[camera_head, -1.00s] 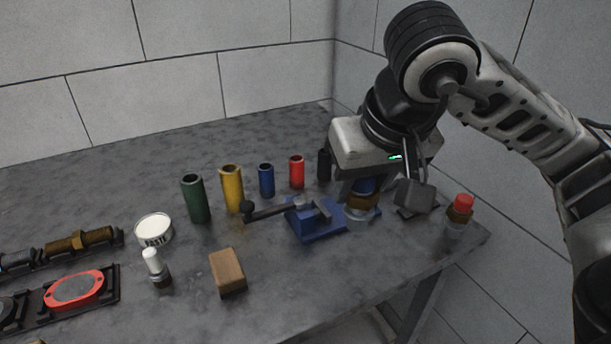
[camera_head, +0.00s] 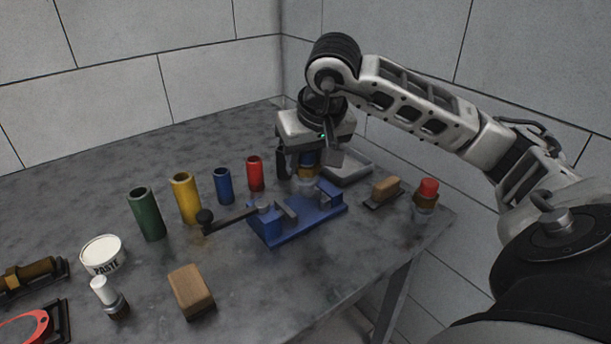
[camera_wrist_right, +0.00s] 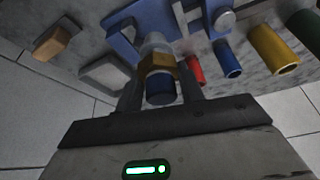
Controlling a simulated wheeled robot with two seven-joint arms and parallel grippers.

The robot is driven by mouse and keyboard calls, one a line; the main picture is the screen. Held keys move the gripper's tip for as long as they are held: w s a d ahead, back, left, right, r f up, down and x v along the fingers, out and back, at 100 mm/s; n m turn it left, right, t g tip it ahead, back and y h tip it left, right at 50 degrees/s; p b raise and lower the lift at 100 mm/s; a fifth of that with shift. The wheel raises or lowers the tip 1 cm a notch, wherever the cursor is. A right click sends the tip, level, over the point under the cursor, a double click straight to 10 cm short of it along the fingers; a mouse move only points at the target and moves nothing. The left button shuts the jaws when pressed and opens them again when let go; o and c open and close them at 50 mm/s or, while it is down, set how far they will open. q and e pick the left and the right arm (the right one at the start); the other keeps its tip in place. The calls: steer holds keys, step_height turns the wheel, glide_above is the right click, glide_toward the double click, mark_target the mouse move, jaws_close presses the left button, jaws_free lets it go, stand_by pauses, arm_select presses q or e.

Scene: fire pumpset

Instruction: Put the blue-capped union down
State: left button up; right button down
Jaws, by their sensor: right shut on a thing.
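The blue-capped union (camera_head: 306,173) has a blue cap, a brass nut and a pale lower end. It is partly hidden by my right gripper (camera_head: 307,160), which points down over it behind the blue vise. In the right wrist view the union (camera_wrist_right: 158,66) sits between the fingers of the gripper (camera_wrist_right: 160,88), with the blue cap toward the palm. The gripper is shut on it. The union looks upright, close to the tabletop; I cannot tell whether its lower end touches. My left gripper is not in view.
The blue vise (camera_head: 300,222) stands just in front of the union. A shallow grey tray (camera_head: 352,172) is right of it, and a red tube (camera_head: 255,174) left.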

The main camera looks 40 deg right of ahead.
mark_target(305, 176)
steer(key=shift+w+d+f, duration=0.15)
steer(key=shift+f, duration=0.05)
steer(key=shift+s+x, duration=0.2)
steer(key=shift+x, duration=0.7)
steer(key=shift+s+x, duration=0.2)
steer(key=shift+x, duration=0.75)
steer(key=shift+f, duration=0.15)
steer(key=shift+f, duration=0.15)
steer(key=c, duration=0.9)
jaws_free()
